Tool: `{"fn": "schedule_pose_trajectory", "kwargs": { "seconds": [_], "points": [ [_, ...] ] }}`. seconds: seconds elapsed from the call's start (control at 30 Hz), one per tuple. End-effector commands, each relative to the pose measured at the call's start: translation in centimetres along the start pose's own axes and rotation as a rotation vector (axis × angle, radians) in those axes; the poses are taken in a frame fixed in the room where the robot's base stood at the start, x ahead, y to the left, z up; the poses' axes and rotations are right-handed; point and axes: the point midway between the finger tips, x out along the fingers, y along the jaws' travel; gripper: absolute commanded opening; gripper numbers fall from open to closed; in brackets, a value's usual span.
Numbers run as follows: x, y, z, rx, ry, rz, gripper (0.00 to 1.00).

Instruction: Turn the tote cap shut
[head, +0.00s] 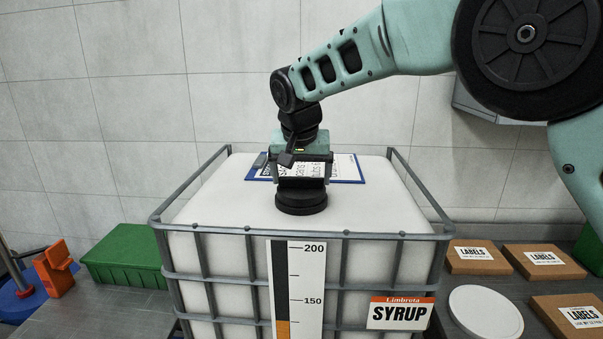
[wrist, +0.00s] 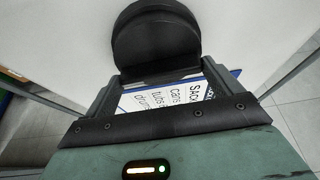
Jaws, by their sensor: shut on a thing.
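The tote (head: 190,210) is a white tank in a grey metal cage, with a SYRUP label (head: 401,313) and a level scale on its front. Its black round cap (head: 301,204) sits on top near the front edge. The cap also shows in the wrist view (wrist: 156,40), at the top centre. My gripper (head: 302,182) points down onto the cap and is shut on its upper part. In the wrist view, the gripper (wrist: 160,76) has its fingers at the near side of the cap. The grip's far side is hidden.
A blue-edged clipboard (head: 347,168) with a printed sheet lies on the tote behind the cap. A green bin (head: 125,255) and an orange object (head: 55,268) stand left. Boxes marked LABELS (head: 543,262) and a white round lid (head: 485,312) lie right.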

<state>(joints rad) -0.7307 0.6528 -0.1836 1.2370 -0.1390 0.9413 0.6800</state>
Motion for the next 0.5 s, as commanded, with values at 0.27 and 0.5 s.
{"fn": "schedule_pose_trajectory", "kwargs": {
  "seconds": [0.27, 0.5],
  "points": [
    [-0.18, -0.07, -0.18, 0.034, 0.005, 0.010, 0.68],
    [-0.18, -0.05, -0.18, 0.037, 0.005, 0.010, 0.68]
  ]
}}
